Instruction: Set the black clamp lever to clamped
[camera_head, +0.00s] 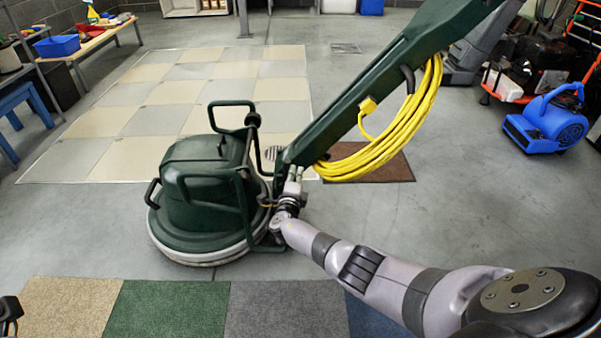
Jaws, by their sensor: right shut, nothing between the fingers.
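A dark green floor buffer (205,185) stands on the concrete floor, left of the middle, with its long green handle (400,75) slanting up to the right. My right gripper (291,190) is shut and empty at the foot of the handle, beside the buffer's housing. It is small and partly hidden by my own wrist, so I cannot tell whether it touches the machine. The black clamp lever cannot be told apart clearly among the dark parts at the handle's foot. A black part at the lower left edge looks like my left gripper (10,310), mostly cut off.
A yellow cable (395,140) hangs coiled on the handle. Carpet tiles (165,308) lie in front, pale floor tiles (150,120) and a brown mat (375,167) behind. A blue blower (550,122) stands at right. Open floor lies right of the buffer.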

